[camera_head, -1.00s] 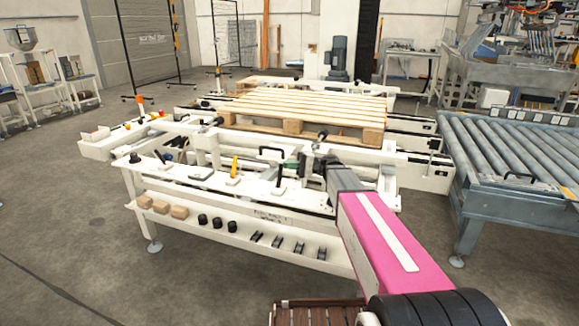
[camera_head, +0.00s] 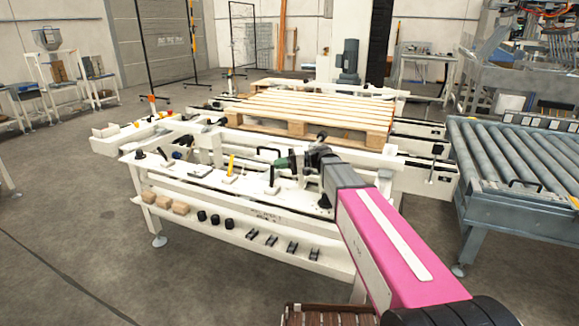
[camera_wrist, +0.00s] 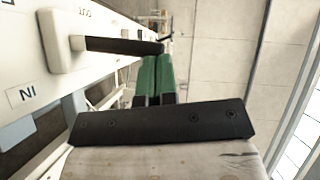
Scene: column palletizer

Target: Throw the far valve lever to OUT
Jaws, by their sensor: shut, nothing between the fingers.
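In the wrist view a black valve lever (camera_wrist: 125,46) stands out from a white mount (camera_wrist: 62,42) on a white panel. An IN label (camera_wrist: 27,95) is beside the mount, and a second label (camera_wrist: 84,12) lies on the other side, partly cut off. My gripper (camera_wrist: 163,60) has green fingers, shut and empty, with their tips close to the lever's free end; I cannot tell whether they touch. In the head view my gripper (camera_head: 283,162) is above the white bench (camera_head: 200,184), close to the lever (camera_head: 272,174) at the right end of the row.
A yellow lever (camera_head: 231,164) and a black lever (camera_head: 163,153) stand farther left on the bench. A black loop handle (camera_head: 268,150) is behind my gripper. A wooden pallet (camera_head: 310,106) lies behind, and a roller conveyor (camera_head: 510,155) is at right.

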